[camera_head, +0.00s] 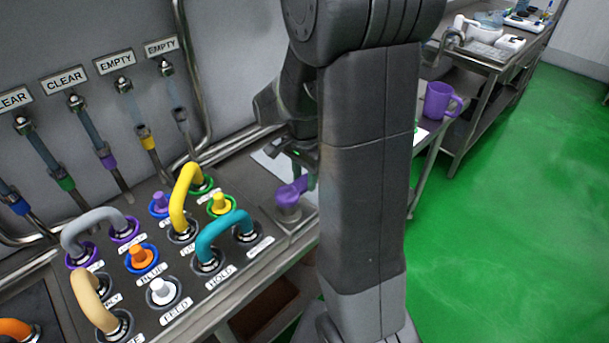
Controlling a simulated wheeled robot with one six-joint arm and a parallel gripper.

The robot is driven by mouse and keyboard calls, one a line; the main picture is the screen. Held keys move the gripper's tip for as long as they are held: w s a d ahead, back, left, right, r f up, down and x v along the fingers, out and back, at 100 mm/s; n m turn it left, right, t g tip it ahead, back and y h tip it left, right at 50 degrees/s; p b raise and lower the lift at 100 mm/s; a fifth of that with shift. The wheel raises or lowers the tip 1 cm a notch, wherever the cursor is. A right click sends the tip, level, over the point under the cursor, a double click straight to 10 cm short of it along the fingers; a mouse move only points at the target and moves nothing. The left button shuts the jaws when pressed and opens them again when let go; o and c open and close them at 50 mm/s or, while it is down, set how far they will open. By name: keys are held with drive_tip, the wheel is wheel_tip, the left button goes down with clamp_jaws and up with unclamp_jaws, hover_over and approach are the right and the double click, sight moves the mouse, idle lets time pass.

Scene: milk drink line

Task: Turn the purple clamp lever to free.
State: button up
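The purple clamp lever (291,192) sits on a round metal base at the right end of the steel control panel (282,240). Its rounded handle points to the upper right, and part of its far end is close to my arm. My gripper (303,168) is just above and behind the lever, pointing down. It is dark and mostly hidden by my own arm link, so I cannot see both fingers or whether they touch the lever. I cannot tell if it is open or shut. Any label by the lever is not readable.
Left of the lever, the panel carries a yellow handle (178,200), a teal handle (222,230) and several coloured buttons. Pipes with signs line the wall behind. A purple mug (438,101) stands on a table to the right. Green floor (500,220) is clear.

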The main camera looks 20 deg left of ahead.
clamp_jaws()
drive_tip(key=shift+a, duration=0.1)
drive_tip(key=a+n, duration=0.1)
drive_tip(key=n, duration=0.1)
drive_tip(key=a+n, duration=0.1)
drive_tip(key=n, duration=0.1)
drive_tip(key=shift+w, duration=0.2)
drive_tip(key=a+n, duration=0.1)
drive_tip(key=n, duration=0.1)
drive_tip(key=a+n, duration=0.1)
drive_tip(key=n, duration=0.1)
drive_tip(key=shift+s+a+n, duration=0.15)
drive_tip(key=shift+n, duration=0.15)
drive_tip(key=a+n, duration=0.1)
drive_tip(key=n, duration=0.1)
drive_tip(key=s+n, duration=0.1)
drive_tip(key=n, duration=0.1)
drive_tip(key=shift+s+a+n, duration=0.15)
drive_tip(key=shift+a+n, duration=0.15)
drive_tip(key=shift+a, duration=0.1)
drive_tip(key=shift+s+a+n+b, duration=0.15)
drive_tip(key=shift+s+a+n, duration=0.15)
drive_tip(key=shift+n, duration=0.5)
drive_tip(key=shift+s+a+n+b, duration=0.15)
drive_tip(key=shift+s+n, duration=0.2)
drive_tip(key=shift+n, duration=0.45)
drive_tip(key=shift+s+a+n+b, duration=0.1)
drive_tip(key=shift+s+a+n, duration=0.2)
drive_tip(key=shift+n, duration=0.5)
